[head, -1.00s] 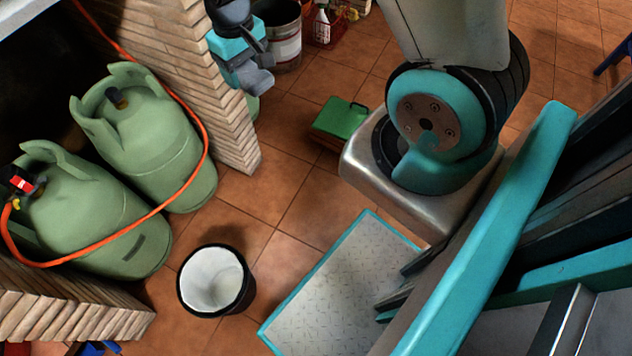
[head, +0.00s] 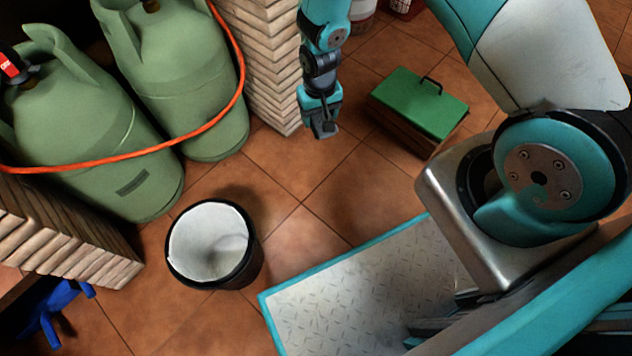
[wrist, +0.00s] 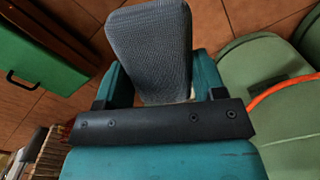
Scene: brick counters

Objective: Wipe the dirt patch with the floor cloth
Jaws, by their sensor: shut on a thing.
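My gripper (head: 324,128) hangs above the tiled floor, between the brick pillar and the green-lidded box in the head view. In the wrist view my gripper (wrist: 160,88) is shut on a grey, fine-woven piece, which looks like the floor cloth (wrist: 150,45). The cloth sticks out past the fingers, and its lower part is hidden by the gripper. In the head view I cannot make out the cloth clearly. I see no clear dirt patch. A dark smudge (head: 237,194) lies on the tiles behind the bin, but I cannot tell whether it is dirt or shadow.
A black bin with a white liner (head: 213,245) stands on the floor. Green gas cylinders (head: 85,130) with an orange hose stand at left by the brick pillar (head: 262,60). A green-lidded box (head: 418,102) stands to the right. Bare tiles (head: 310,190) lie between.

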